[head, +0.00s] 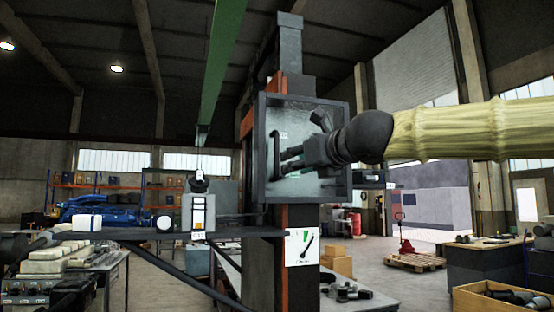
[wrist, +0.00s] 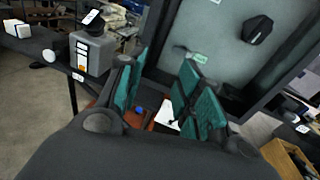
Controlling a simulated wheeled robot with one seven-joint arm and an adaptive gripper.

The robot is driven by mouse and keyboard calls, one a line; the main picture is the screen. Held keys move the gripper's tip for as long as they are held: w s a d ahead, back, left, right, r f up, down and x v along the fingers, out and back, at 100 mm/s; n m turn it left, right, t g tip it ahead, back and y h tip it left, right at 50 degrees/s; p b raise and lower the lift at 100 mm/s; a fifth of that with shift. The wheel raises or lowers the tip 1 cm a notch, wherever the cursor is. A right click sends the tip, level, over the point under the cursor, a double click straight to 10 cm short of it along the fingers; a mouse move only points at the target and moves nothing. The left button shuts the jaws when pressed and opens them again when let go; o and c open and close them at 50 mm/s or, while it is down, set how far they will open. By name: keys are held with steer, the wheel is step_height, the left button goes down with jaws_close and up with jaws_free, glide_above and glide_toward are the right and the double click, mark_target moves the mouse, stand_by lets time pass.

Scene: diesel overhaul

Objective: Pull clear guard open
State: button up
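The clear guard (head: 300,114) is a see-through panel in a dark square frame, mounted on the upright column of a machine. It also fills the upper right of the wrist view (wrist: 228,48). A dark upright bar (head: 274,152), which looks like a handle, shows at the guard's left side in the head view. My gripper (head: 284,160) is in front of the guard near this bar. In the wrist view its two green-padded fingers (wrist: 160,98) stand apart, with the guard's dark left edge beyond the gap. I cannot tell whether the fingers touch the bar.
A grey box with a yellow-and-white label (head: 199,212) stands on a dark horizontal arm left of the guard. A workbench (head: 488,258) and a wooden crate (head: 500,300) are at the right.

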mark_target(278, 149)
step_height(278, 149, up, 4)
steer(key=s, duration=0.2)
steer(key=shift+m+y, duration=0.3)
steer(key=p+x, duration=0.2)
steer(key=x, duration=0.8)
steer(key=shift+w+r, duration=0.15)
steer(key=shift+w, duration=0.3)
jaws_close()
